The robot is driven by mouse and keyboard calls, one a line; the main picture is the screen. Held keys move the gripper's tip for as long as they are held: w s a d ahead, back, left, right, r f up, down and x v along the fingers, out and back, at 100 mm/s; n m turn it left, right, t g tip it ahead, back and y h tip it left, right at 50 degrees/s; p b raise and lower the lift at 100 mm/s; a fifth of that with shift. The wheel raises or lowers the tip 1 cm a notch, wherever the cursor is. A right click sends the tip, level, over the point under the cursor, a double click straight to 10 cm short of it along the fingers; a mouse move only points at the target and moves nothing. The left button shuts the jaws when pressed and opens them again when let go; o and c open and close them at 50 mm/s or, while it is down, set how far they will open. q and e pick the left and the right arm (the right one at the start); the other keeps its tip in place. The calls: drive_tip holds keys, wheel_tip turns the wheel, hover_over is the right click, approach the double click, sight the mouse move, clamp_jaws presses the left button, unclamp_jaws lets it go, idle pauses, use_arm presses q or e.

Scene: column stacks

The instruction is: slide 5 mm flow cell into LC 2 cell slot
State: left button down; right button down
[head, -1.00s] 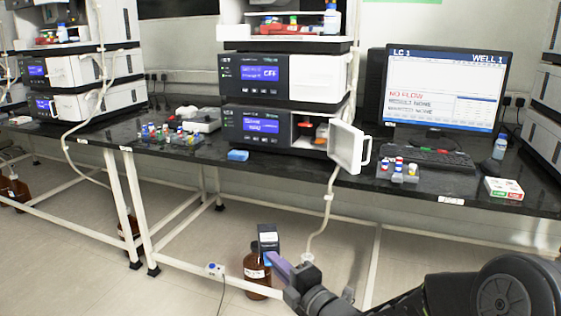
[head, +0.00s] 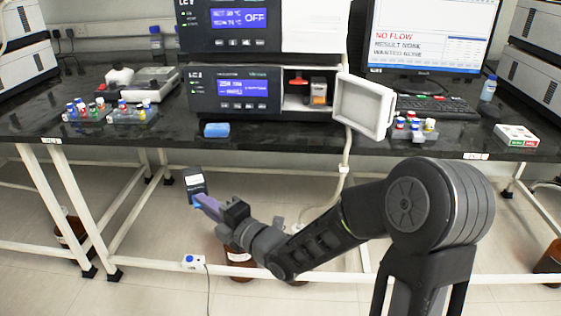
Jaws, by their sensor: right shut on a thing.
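My right gripper (head: 205,203) is shut on a dark block-shaped cell (head: 195,184) with a white label, its print too small to read. The gripper holds it tilted, in front of and below the bench edge, clear of everything. An instrument stack (head: 228,90) stands on the bench. Its lower unit has an open bay (head: 297,96) with a red part and a grey-and-orange block inside. The bay's white door (head: 363,106) is swung open to the right. The stack's tag is hard to read, and I cannot make out an LC 2 mark. My left gripper is out of view.
Vial racks (head: 110,115) stand left, and another rack (head: 413,130) stands right by the keyboard (head: 437,107). The monitor (head: 430,38) reads "NO FLOW". A white hose hangs below the door.

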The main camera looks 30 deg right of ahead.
drive_tip(key=s+d+r+m+h+b, duration=0.5)
drive_tip(key=s+d+r+h, duration=0.3)
drive_tip(key=s+d+r, duration=0.4)
drive_tip(key=s+r, duration=0.3)
drive_tip(key=s, duration=0.1)
drive_tip(key=shift+s+d+t, duration=0.15)
drive_tip(key=shift+d+t, duration=0.1)
drive_tip(key=shift+t, duration=0.05)
drive_tip(key=shift+d+r, duration=0.1)
